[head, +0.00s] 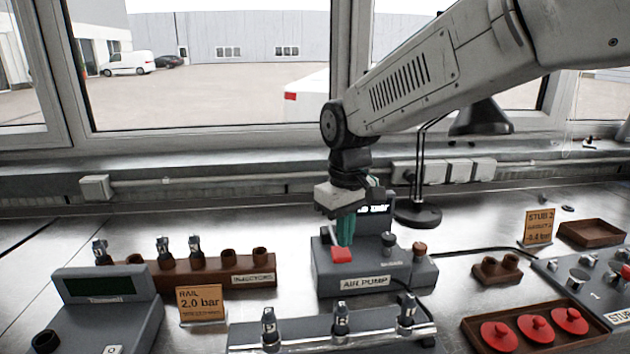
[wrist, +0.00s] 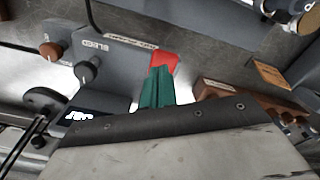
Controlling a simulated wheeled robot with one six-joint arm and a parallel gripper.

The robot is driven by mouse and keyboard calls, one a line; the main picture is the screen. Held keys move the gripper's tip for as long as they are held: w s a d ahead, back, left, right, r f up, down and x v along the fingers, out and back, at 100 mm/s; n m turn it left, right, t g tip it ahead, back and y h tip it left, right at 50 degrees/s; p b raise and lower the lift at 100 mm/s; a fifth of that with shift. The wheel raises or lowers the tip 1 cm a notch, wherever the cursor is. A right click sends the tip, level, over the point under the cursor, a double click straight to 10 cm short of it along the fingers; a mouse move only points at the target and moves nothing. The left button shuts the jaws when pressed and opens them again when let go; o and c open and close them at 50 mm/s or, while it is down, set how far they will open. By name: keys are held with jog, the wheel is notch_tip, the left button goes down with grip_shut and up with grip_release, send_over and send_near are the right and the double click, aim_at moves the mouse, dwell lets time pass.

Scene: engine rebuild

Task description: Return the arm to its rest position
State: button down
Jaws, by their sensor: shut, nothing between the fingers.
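My arm reaches in from the upper right in the head view. My gripper (head: 345,240) points down over the air pump (head: 330,283), a grey box labelled AIR PUMP. Its green fingers are together with nothing between them. Their tips are at a red block or button (head: 341,256) on the pump's top; I cannot tell whether they touch it. In the wrist view the shut fingers (wrist: 156,80) also end at the red part (wrist: 164,62). The pump's display is partly hidden behind my gripper.
A brown injector rack (head: 215,278) stands left of the pump, with a RAIL 2.0 bar card (head: 201,303) in front. A grey rail (head: 310,332) with several injectors lies in front. A tray with red caps (head: 535,328) is right. A black lamp (head: 418,214) stands behind.

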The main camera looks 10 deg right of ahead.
jog(key=s+d+m, duration=0.2)
jog(key=s+d, duration=0.2)
jog(key=s, duration=0.4)
jog(key=s+d+r+m, duration=0.1)
jog(key=s+d+m, duration=0.1)
jog(key=s+d, duration=0.3)
jog(key=s+d+r+m+t, duration=0.1)
jog(key=s+d, duration=0.4)
jog(key=s, duration=0.6)
jog(key=shift+s+m, duration=0.25)
jog(key=shift+m, duration=0.15)
jog(key=w+a+r+n, duration=0.1)
jog(key=w+a+n, duration=0.1)
jog(key=w+a, duration=0.45)
jog(key=w+a+r+n+g, duration=0.1)
jog(key=w+a+r+n, duration=0.15)
jog(key=w, duration=0.75)
jog(key=w+a+r+n, duration=0.1)
jog(key=w+a, duration=0.5)
jog(key=w, duration=0.3)
jog(key=shift+n, duration=0.25)
jog(key=shift+s+d+f, duration=0.1)
jog(key=shift+s+f, duration=0.05)
jog(key=shift+f, duration=1.55)
jog(key=shift+s+d+f, duration=0.1)
jog(key=shift+f, duration=1.55)
jog(key=shift+f, duration=0.1)
